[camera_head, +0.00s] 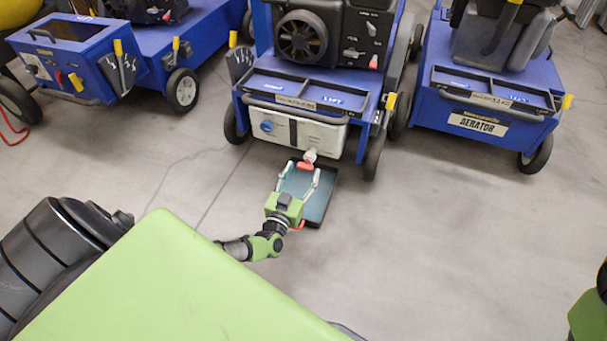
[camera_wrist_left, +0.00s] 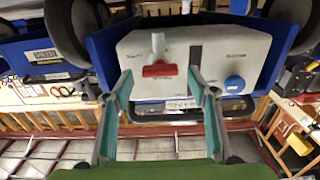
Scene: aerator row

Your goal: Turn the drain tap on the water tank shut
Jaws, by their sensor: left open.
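The water tank (camera_head: 310,133) is a white box on the front of the middle blue machine; it also shows in the left wrist view (camera_wrist_left: 214,50). Its drain tap has a pale body (camera_wrist_left: 158,43) and a red handle (camera_wrist_left: 160,71), lying crosswise to the body in the wrist view. The handle also shows in the head view (camera_head: 305,165). My left gripper (camera_head: 302,171) is open, its fingertips one on each side of the handle. In the wrist view (camera_wrist_left: 160,74) gaps show between the handle and both fingers. My right gripper is out of view.
A dark shallow tray (camera_head: 318,207) lies on the floor below the tap, under my left gripper. Blue machines stand on the left (camera_head: 150,45) and right (camera_head: 490,75). A blue cap (camera_wrist_left: 235,82) sits on the tank beside the tap.

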